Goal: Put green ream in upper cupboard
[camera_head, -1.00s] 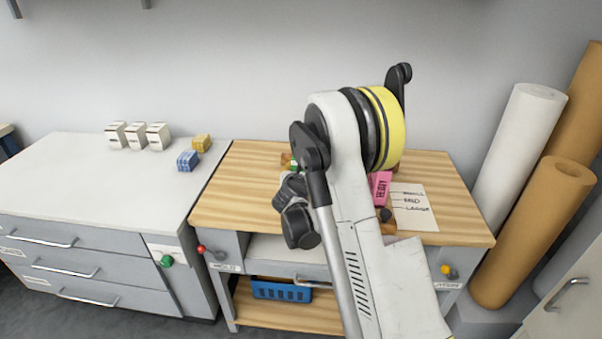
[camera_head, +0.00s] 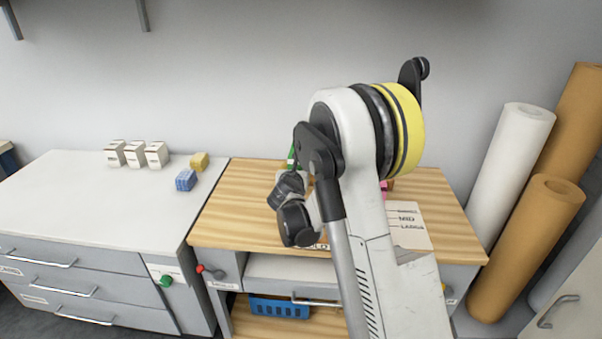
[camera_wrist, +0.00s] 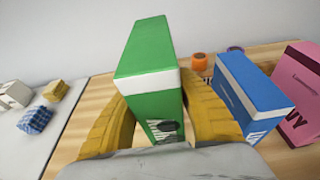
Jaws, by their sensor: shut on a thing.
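The green ream (camera_wrist: 153,62) is a green block with a white band and a label, upright between the yellow fingers of my gripper (camera_wrist: 160,115) in the wrist view. My gripper is shut on it. In the head view only a green sliver of the ream (camera_head: 291,158) shows beside my arm; my fingers are hidden there. Whether the ream touches the bench top cannot be told. No cupboard is plainly seen; only dark brackets (camera_head: 143,15) show at the top edge of the head view.
A blue ream (camera_wrist: 250,90) and a pink ream (camera_wrist: 297,92) stand right of the green one on the wooden bench (camera_head: 230,205). White boxes (camera_head: 133,153) and small blue (camera_head: 186,180) and yellow (camera_head: 199,162) blocks sit on the left counter. Paper rolls (camera_head: 530,240) lean at right.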

